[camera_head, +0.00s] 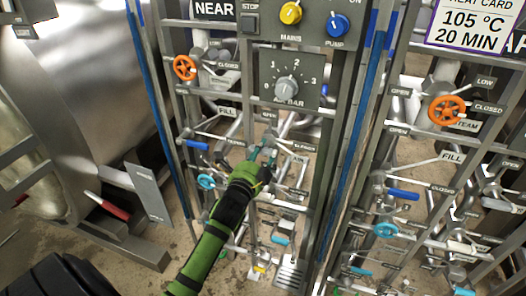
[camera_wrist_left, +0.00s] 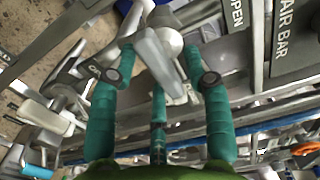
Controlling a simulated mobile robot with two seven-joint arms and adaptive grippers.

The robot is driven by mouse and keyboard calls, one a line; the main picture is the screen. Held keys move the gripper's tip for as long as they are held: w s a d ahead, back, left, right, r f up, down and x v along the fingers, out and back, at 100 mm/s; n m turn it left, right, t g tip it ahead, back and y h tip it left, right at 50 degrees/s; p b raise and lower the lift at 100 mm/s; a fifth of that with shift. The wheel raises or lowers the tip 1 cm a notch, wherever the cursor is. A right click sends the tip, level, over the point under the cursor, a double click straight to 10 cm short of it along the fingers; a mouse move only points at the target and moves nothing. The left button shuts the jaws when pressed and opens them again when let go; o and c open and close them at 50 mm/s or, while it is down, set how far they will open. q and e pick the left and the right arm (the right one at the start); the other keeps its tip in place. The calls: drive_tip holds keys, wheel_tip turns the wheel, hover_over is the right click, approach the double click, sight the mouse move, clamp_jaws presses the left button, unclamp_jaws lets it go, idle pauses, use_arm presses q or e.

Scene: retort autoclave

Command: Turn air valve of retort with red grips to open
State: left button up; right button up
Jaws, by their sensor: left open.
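My left gripper (camera_head: 262,158) reaches in from below to the valves under the AIR BAR dial on the NEAR panel. It is open. In the left wrist view its teal fingers (camera_wrist_left: 160,85) stand on either side of a grey metal valve lever (camera_wrist_left: 160,55), with the lever between them; I cannot tell whether they touch it. An OPEN label (camera_wrist_left: 234,14) is beside the lever. In the head view the gripper hides most of this valve. A red grip (camera_head: 108,205) shows at the left, beside the large steel retort (camera_head: 105,85). My right gripper is not in view.
The AIR BAR dial (camera_head: 288,85) is above the gripper. An orange handwheel (camera_head: 185,67) and a light blue handwheel (camera_head: 207,181) are close by on the left. A second valve panel with an orange handwheel (camera_head: 447,110) stands at the right. Pipes and posts crowd the space.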

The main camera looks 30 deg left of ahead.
use_arm(q)
drive_tip(key=shift+w+a, duration=0.1)
drive_tip(key=shift+w, duration=0.3)
clamp_jaws()
